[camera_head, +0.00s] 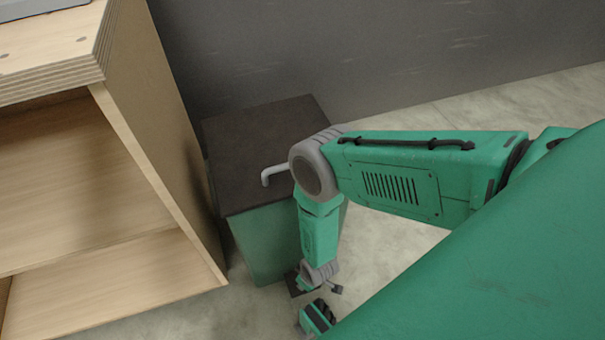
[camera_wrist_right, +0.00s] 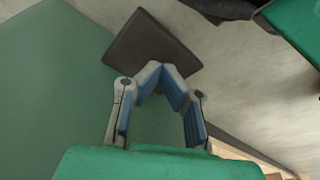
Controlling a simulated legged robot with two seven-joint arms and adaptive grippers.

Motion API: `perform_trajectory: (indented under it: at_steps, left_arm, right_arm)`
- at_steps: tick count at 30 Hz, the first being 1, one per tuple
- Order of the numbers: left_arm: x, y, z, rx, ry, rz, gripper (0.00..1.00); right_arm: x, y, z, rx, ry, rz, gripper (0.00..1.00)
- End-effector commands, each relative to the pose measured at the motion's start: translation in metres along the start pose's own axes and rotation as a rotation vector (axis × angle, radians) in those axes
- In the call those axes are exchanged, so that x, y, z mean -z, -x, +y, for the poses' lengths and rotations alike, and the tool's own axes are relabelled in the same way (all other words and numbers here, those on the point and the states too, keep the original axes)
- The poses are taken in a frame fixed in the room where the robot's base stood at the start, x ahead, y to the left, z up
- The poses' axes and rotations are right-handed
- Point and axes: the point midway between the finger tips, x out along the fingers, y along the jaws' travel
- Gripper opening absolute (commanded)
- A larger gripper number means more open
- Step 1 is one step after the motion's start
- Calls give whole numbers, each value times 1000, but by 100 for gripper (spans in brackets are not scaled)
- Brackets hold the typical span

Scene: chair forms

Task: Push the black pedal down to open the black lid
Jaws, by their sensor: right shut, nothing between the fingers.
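The black lid (camera_head: 248,145) lies flat and shut on a green bin (camera_head: 268,245) in the head view. The black pedal (camera_wrist_right: 150,42) is a dark square plate at the bin's base in the right wrist view. In the head view only a dark bit of the pedal (camera_head: 293,284) shows beside my wrist. My right gripper (camera_wrist_right: 160,68) is shut and empty, its fingertips overlapping the pedal's near edge in the picture. I cannot tell whether they touch it. In the head view my right arm reaches down in front of the bin. My left gripper is out of view.
A wooden shelf unit (camera_head: 165,130) stands close to the bin's left side. A dark grey wall (camera_head: 400,60) runs behind. Concrete floor (camera_head: 190,318) is open in front of the bin. A pale bent bar (camera_head: 274,174) shows over the lid beside my elbow.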

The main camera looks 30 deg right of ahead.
Motion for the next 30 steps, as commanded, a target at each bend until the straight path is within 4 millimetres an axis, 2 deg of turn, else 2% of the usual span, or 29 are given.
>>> perform_trajectory:
  at_steps: [8, 30]
  left_arm:
    - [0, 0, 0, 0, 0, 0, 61]
    - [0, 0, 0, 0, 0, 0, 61]
  right_arm:
    - [0, -1, -1, -3, 1, -1, 0]
    - [-8, -38, -1, -2, 0, -2, 0]
